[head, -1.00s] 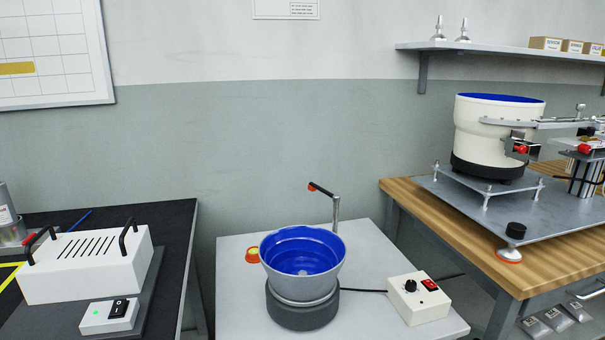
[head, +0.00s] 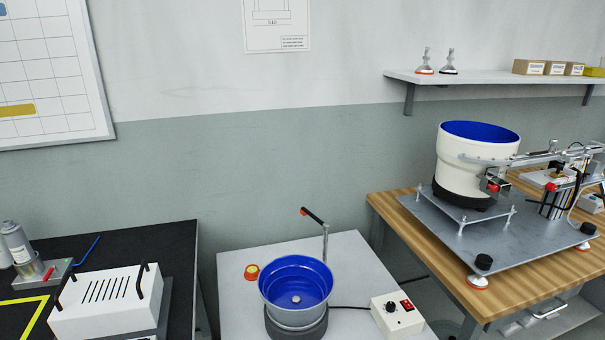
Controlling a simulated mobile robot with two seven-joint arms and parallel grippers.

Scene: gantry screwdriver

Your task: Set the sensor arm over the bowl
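The bowl (head: 296,281) is blue inside with a grey outer wall and sits on a dark round base on a light grey table. A small light disc shows at the middle of its floor. The sensor arm (head: 314,216) is a black bar with a red-orange tip, on top of a thin metal post (head: 325,243) behind the bowl's right rear. The bar points up and left, away from the bowl, and its tip is behind the far rim, not above the bowl. Neither of my grippers is in view.
A control box (head: 397,315) with a black knob and red switch stands right of the bowl. A yellow-and-red button (head: 252,271) is left of it. A wooden bench (head: 385,208) with a larger white feeder (head: 477,165) is at right. A white box (head: 106,300) is on the black table at left.

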